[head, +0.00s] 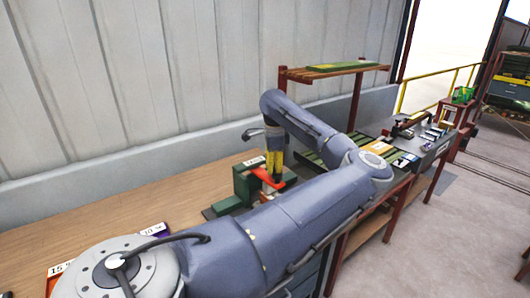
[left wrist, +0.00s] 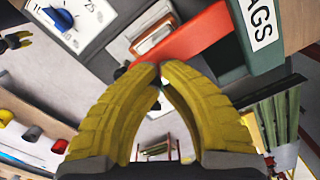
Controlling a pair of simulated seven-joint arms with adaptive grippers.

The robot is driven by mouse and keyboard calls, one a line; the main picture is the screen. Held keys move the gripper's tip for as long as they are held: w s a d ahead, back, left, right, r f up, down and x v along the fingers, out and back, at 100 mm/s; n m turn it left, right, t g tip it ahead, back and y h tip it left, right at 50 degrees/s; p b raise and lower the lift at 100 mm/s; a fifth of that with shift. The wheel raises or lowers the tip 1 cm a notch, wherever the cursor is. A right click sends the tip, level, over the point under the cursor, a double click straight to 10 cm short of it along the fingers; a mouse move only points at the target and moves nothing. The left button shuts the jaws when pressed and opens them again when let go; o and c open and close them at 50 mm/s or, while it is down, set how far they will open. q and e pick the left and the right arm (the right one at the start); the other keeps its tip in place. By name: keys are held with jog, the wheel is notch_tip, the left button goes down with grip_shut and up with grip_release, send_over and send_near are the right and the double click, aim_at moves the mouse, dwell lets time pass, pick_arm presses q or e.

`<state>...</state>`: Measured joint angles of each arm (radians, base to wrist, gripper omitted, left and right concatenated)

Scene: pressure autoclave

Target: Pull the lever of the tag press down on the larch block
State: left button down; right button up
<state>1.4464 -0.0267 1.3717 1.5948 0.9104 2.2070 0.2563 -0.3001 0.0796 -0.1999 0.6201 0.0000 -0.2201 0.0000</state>
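The tag press (head: 247,180) is a dark green body on the bench with a white label. Its red lever (head: 292,179) sticks out at the fingers of my left gripper (head: 274,172). In the left wrist view the red lever (left wrist: 190,42) runs from the label reading "AGS" down to behind the fingertips. The yellow fingers of my left gripper (left wrist: 160,76) meet at their tips, with no object visible between them. They look close to the lever; I cannot tell whether they touch it. I cannot pick out the larch block.
A wooden shelf (head: 335,70) stands behind my arm. A dial with a blue knob (left wrist: 57,18) shows in the left wrist view. The bench (head: 130,205) between trays and press is largely clear.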

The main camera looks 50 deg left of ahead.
pick_arm(q)
notch_tip(320, 180, up, 8)
jog(key=shift+r, duration=0.15)
dwell(0.9)
dwell(0.7)
